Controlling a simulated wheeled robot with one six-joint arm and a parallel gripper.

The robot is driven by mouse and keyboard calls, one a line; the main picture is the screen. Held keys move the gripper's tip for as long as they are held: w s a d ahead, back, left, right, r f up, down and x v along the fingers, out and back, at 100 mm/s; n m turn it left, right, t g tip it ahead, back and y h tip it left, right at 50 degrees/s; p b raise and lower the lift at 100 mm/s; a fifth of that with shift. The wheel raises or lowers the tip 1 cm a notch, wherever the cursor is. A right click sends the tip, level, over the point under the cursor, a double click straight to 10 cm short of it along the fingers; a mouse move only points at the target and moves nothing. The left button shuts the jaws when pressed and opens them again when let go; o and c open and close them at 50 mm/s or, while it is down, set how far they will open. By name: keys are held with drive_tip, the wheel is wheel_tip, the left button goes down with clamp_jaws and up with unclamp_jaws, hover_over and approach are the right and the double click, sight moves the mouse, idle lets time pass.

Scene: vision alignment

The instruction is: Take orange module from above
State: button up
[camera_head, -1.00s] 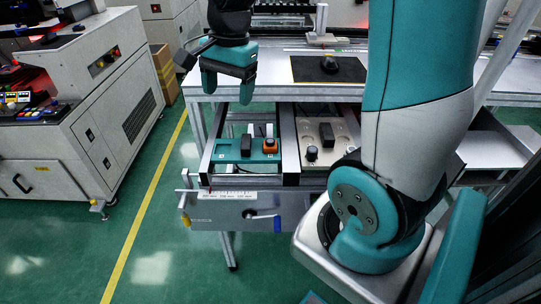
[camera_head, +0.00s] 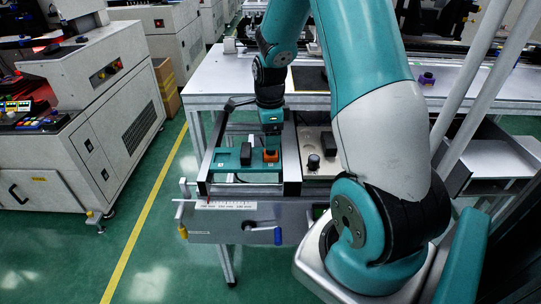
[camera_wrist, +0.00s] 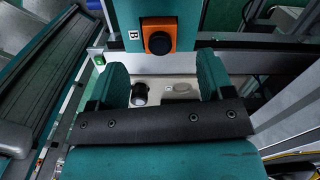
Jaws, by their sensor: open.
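The orange module (camera_head: 270,156) sits at the right end of a teal plate (camera_head: 228,160) in the head view. In the wrist view the orange module (camera_wrist: 172,24) has a black round part on its face and sits beside a white "B" label. My gripper (camera_head: 270,142) is above the orange module, pointing down; the gap between them is hard to judge. In the wrist view my gripper (camera_wrist: 162,72) has its two teal fingers apart with nothing held. The module shows beyond the fingertips, roughly in line with the gap between them.
A black block (camera_head: 246,154) stands on the same plate, left of the module. A beige plate with a black knob (camera_head: 313,161) lies to the right, past a metal rail (camera_head: 291,165). A white table (camera_head: 225,82) stands behind.

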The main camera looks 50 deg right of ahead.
sight(271, 154)
drive_tip(key=shift+s+f, duration=0.1)
drive_tip(key=shift+f, duration=2.7)
drive_tip(key=shift+c, duration=0.5)
drive_tip(key=c, duration=1)
